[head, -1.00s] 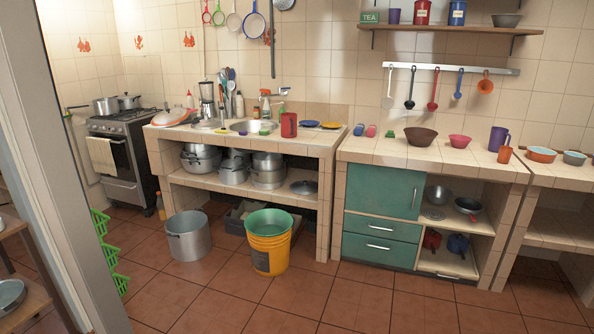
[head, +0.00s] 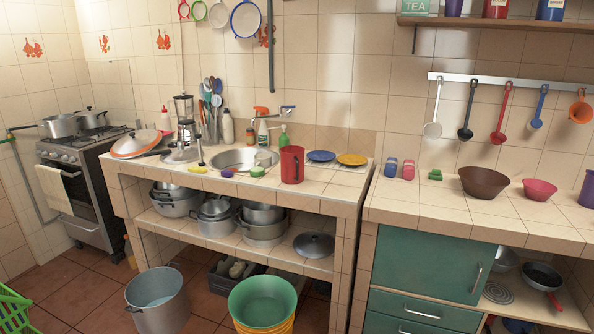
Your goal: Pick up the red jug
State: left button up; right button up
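The red jug (head: 291,165) stands upright on the tiled counter, just right of the sink (head: 232,160). Its handle appears on its right side. Neither of my grippers is in the head view.
A steel pot (head: 158,303) and a green basin on a yellow bucket (head: 262,302) stand on the floor before the counter. A green-doored cabinet (head: 432,262) stands to the right.

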aim_at(292, 157)
jog(key=i+j+u, duration=0.1)
jog(key=i+u, duration=0.75)
jog(key=i+l+u, duration=0.4)
jog(key=i, duration=0.15)
jog(key=i+j+u, duration=0.15)
jog(key=i, duration=0.35)
jog(key=i+j+u, duration=0.2)
jog(key=i, duration=0.3)
jog(key=i+j+u, duration=0.15)
jog(key=i, duration=0.35)
jog(key=z, duration=2.7)
jog(key=j, duration=0.1)
